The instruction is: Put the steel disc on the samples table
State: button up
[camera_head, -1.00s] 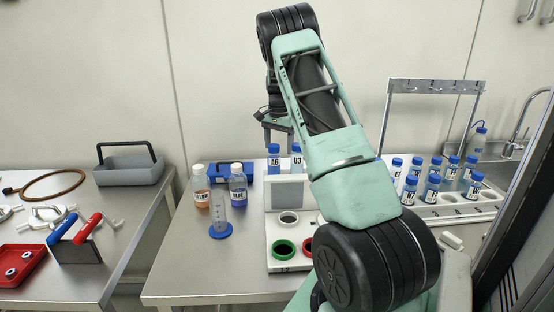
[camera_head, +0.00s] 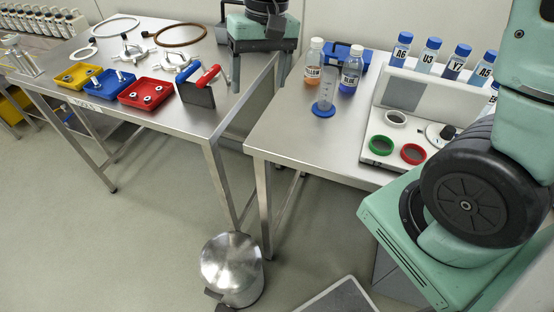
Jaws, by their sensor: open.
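My gripper (camera_head: 259,75) is at the top centre, its fingers pointing down and apart, with nothing between them. It shows over the right end of the left table (camera_head: 150,122), whose front label seems to read "TOOLS". The right table (camera_head: 290,128) carries sample vials (camera_head: 430,55) and bottles; no label naming it the samples table shows. I cannot surely make out the steel disc. A pale round piece with a dark knob (camera_head: 440,134) lies on the white stand (camera_head: 375,155) on the right table; I cannot tell whether it is the disc.
Two bottles (camera_head: 350,70) and a cylinder on a blue base (camera_head: 324,105) stand on the right table. A steel pedal bin (camera_head: 231,268) stands on the floor below the tables' gap.

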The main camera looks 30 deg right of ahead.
jog(key=s+a+f+n, duration=0.1)
jog(key=s+a+n, duration=0.2)
jog(key=s, duration=0.6)
jog(key=s+a+f+n+h, duration=0.1)
jog(key=s+a+n, duration=0.3)
jog(key=s, duration=0.6)
jog(key=shift+s+a+n, duration=0.15)
jog(key=shift+a+n, duration=0.05)
jog(key=shift+n, duration=0.7)
jog(key=shift+r, duration=0.1)
